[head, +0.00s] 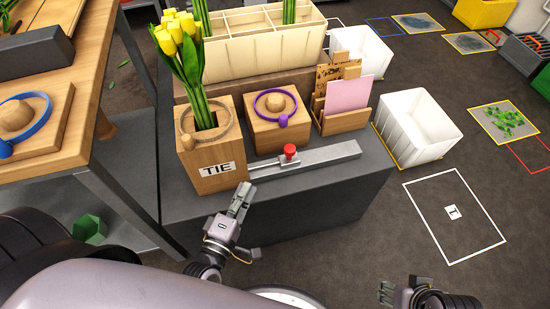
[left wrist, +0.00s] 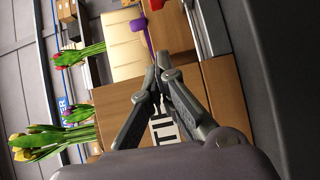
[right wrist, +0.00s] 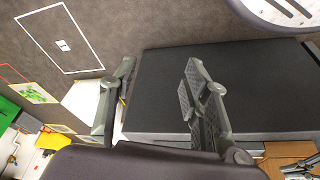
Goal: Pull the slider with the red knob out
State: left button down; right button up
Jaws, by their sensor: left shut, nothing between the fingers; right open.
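The slider's red knob (head: 290,151) stands on a small carriage on a grey metal rail (head: 325,157), which runs right from the wooden TIE box (head: 215,165) on the dark bench. My left gripper (head: 243,190) is shut and empty in front of the TIE box, apart from the knob and to its lower left. In the left wrist view the closed fingers (left wrist: 155,78) cross in front of the box and its label (left wrist: 163,128). My right gripper (head: 400,288) is open and empty at the lower right, over the floor; its spread fingers (right wrist: 155,85) show in the right wrist view.
Yellow tulips (head: 178,35) stand in the TIE box. A wooden block with a purple ring (head: 275,105) and a card holder (head: 345,120) stand behind the rail. White bins (head: 415,125) are to the right. The dark bench (head: 300,205) is clear in front of the rail.

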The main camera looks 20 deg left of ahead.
pick_arm(q)
jog(key=w, duration=0.4)
jog(key=w+d+b, duration=0.1)
jog(key=w, duration=0.3)
jog(key=w+d, duration=0.1)
jog(key=w, duration=0.3)
jog(key=shift+d+f+b, duration=0.2)
jog(key=shift+f+b, duration=0.05)
jog(key=shift+b, duration=0.15)
jog(key=shift+w+d, duration=0.25)
jog(key=shift+d, duration=0.1)
pick_arm(e)
jog(key=w+t, duration=0.1)
jog(key=w+a+t, duration=0.1)
jog(key=w, duration=0.3)
jog(key=shift+a+r+t+y, duration=0.2)
jog(key=shift+a+t+y, duration=0.1)
jog(key=shift+t, duration=0.1)
pick_arm(q)
jog(key=shift+d, duration=0.1)
